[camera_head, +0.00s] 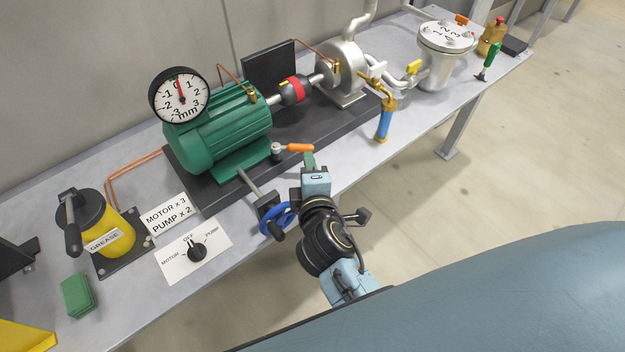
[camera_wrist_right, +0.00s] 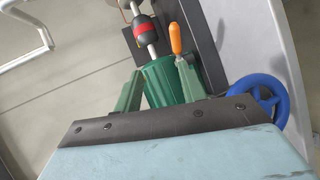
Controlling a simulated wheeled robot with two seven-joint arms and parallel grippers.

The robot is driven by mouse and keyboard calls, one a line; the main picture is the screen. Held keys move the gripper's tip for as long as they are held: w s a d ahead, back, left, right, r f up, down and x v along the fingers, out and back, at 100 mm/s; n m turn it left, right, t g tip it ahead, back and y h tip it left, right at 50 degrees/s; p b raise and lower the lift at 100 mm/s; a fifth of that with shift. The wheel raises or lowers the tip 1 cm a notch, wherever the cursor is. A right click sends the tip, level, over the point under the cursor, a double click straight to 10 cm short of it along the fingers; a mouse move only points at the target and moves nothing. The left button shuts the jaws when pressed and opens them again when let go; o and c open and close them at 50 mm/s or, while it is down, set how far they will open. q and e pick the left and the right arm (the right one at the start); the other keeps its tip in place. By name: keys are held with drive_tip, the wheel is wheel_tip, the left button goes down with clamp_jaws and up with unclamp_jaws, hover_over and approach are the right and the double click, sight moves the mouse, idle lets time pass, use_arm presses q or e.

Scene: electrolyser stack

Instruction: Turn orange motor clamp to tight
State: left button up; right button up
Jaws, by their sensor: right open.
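The orange motor clamp handle (camera_head: 299,148) sticks out to the right from a small steel post (camera_head: 277,152) on the front side of the green motor's (camera_head: 215,130) foot. My right gripper (camera_head: 309,162) is just in front of and below the handle, its green fingers open and empty. In the right wrist view the orange handle (camera_wrist_right: 175,38) stands upright beyond the right-hand finger, close to its tip; whether they touch I cannot tell. The open gripper (camera_wrist_right: 159,88) shows the motor (camera_wrist_right: 163,82) between its fingers. My left gripper is not in view.
A blue handwheel (camera_head: 277,220) is close beside my right wrist. A dial gauge (camera_head: 180,95) stands above the motor. A selector switch plate (camera_head: 170,262), a yellow grease pot (camera_head: 112,238) and a green block (camera_head: 77,295) are at the left. A brass valve with blue grip (camera_head: 383,124) is to the right.

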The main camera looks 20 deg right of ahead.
drive_tip(key=shift+v, duration=1.65)
drive_tip(key=shift+d+f, duration=0.1)
